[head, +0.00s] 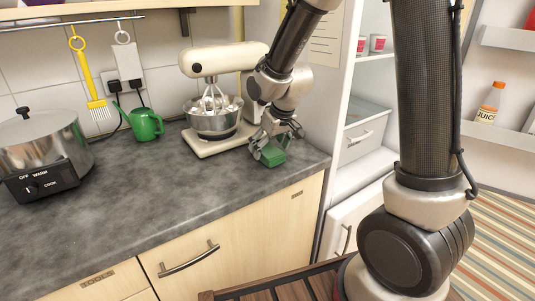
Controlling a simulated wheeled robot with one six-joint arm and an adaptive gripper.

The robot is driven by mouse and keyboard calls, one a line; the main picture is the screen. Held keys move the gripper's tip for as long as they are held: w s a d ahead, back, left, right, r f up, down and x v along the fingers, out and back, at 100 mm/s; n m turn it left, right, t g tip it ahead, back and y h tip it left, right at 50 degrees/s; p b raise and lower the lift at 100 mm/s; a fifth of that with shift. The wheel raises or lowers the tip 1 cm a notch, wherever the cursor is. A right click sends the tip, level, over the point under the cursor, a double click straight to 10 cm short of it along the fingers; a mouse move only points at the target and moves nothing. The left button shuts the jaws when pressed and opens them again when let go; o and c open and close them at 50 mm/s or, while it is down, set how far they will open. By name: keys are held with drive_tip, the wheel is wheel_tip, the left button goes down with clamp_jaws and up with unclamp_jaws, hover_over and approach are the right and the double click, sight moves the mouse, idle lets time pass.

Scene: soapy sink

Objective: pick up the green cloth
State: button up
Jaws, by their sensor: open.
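A small green folded bundle (273,155), which looks like the green cloth, lies on the grey counter near its right end, to the right of the stand mixer. My gripper (272,146) is right over it, pointing down with its fingers spread. The fingers partly cover the green bundle, and one finger shows on its left side. I cannot tell whether the fingers touch it. The bundle seems to rest on the counter.
A cream stand mixer (208,146) with a metal bowl stands close to my gripper's left. A green watering can (144,122) and a metal cooker (43,150) stand farther left. The counter's front middle is clear. An open fridge (365,160) is at the right.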

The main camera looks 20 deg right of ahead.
drive_tip(key=shift+x, duration=0.75)
drive_tip(key=c, duration=1.1)
drive_tip(key=shift+r, duration=0.1)
drive_tip(key=shift+c, duration=0.2)
